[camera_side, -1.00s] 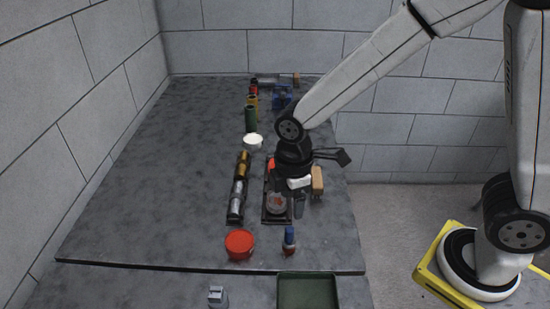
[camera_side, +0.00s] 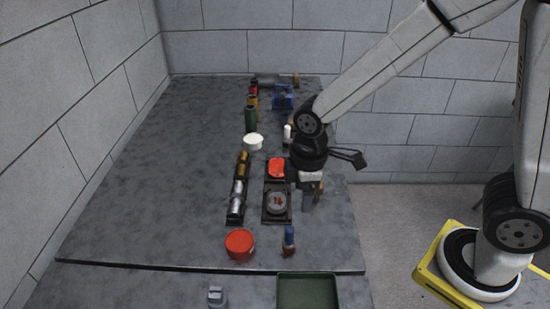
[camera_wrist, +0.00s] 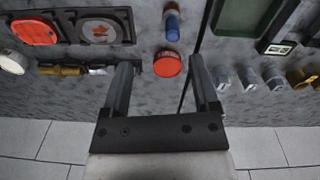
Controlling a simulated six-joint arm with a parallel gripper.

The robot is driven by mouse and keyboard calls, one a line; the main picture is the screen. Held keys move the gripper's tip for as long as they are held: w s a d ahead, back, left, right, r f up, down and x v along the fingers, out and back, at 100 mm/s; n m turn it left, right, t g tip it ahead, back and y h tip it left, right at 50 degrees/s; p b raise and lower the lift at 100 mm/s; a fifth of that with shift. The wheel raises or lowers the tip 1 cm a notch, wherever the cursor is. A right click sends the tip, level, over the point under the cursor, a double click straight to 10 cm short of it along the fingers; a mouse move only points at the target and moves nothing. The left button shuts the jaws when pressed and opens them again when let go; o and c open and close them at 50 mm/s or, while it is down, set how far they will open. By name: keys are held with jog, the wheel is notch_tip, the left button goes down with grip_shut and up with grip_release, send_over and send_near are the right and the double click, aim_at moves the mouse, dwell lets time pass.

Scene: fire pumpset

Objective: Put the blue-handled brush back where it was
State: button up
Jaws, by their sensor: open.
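A small upright-looking item with a blue body (camera_side: 289,238) stands near the front edge of the dark slab, right of the red round tub (camera_side: 239,243). It also shows in the wrist view (camera_wrist: 172,24), with a reddish end. It may be the blue-handled brush, but I cannot make out bristles. My gripper (camera_side: 311,195) is open and points down near the slab's right side, behind the blue item. In the wrist view, my two fingers (camera_wrist: 160,62) are apart with nothing held; the red tub shows between their tips.
Two black trays hold a red disc (camera_side: 277,168) and a round clear-topped part (camera_side: 277,202). A black rack (camera_side: 236,203) of metal fittings lies left of them. A white round lid (camera_side: 253,142) and a green cylinder (camera_side: 250,118) stand behind. A green bin (camera_side: 307,291) is in front.

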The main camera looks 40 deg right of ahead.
jog(key=s+d+m+t, duration=0.2)
jog(key=s+d+m, duration=0.2)
jog(key=d+m, duration=0.5)
jog(key=shift+f+m, duration=0.25)
jog(key=shift+m, duration=0.65)
jog(key=shift+d, duration=0.1)
